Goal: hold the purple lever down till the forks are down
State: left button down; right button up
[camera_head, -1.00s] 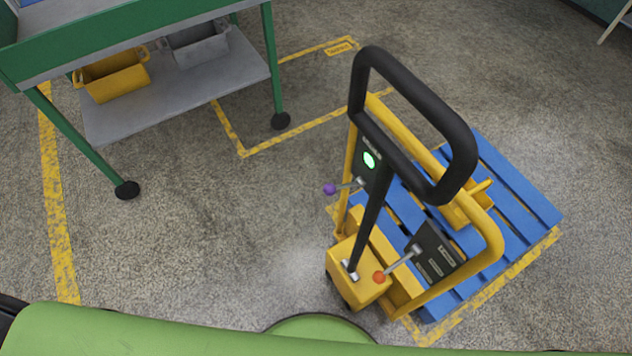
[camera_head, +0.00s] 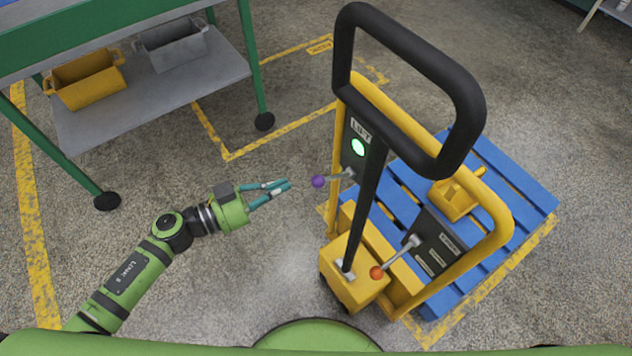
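The purple lever (camera_head: 318,181) is a short metal stick with a purple ball. It sticks out to the left from the black panel marked LIFT (camera_head: 360,128) on the yellow pallet truck (camera_head: 352,285). My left gripper (camera_head: 287,185) points right at the ball, a small gap to its left and not touching. Its teal fingertips are together, with nothing between them. A green light (camera_head: 358,147) glows on the panel. The forks cannot be made out; the truck's frame and the blue pallet (camera_head: 508,172) cover that area. My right gripper is out of view.
A lever with an orange ball (camera_head: 377,272) stands on the truck's right panel. The black loop handle (camera_head: 470,100) rises above the truck. A green-framed bench (camera_head: 62,160) with bins is at the left. Open floor lies between bench and truck.

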pick_arm(q)
jog(key=shift+s+d+r+m+g, duration=0.45)
jog(key=shift+s+r+m+g, duration=0.05)
jog(key=shift+r+g, duration=0.1)
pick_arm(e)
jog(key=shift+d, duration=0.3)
pick_arm(q)
jog(key=shift+h, duration=0.3)
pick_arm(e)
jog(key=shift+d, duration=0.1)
pick_arm(q)
send_over(316, 186)
jog(key=d, duration=0.2)
jog(key=f, duration=0.1)
jog(key=a+f, duration=0.1)
jog(key=f, duration=0.1)
jog(key=shift+a+f+b, duration=0.2)
jog(key=shift+f+b, duration=0.05)
jog(key=shift+b, duration=0.15)
jog(key=shift+a+f, duration=0.3)
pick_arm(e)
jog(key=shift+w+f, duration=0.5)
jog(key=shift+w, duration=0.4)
